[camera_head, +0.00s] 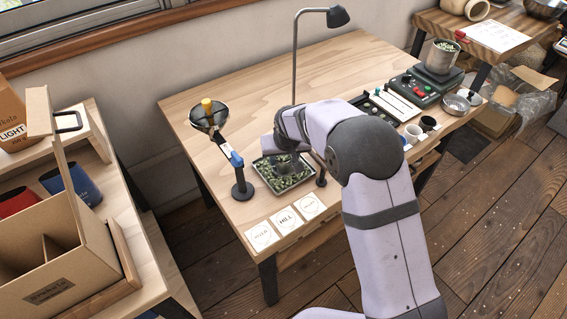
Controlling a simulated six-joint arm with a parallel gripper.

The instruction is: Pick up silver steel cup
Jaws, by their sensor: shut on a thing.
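A silver steel cup (440,57) with green beans inside stands upright on a dark green scale at the far right of the table. My gripper (287,163) is well to the left of it, low over a tray of green beans (262,185). It is shut on a grey thing between its fingers. My own arm and the small size hide most of that thing, so I cannot tell its shape. I cannot tell whether it touches the beans.
A dark stand with a funnel (207,118) rises left of the tray. A lamp (337,16) arches behind my gripper. White cards (286,219) lie at the front edge. Small cups (413,133) and a metal bowl (455,104) stand at right. The table's back middle is clear.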

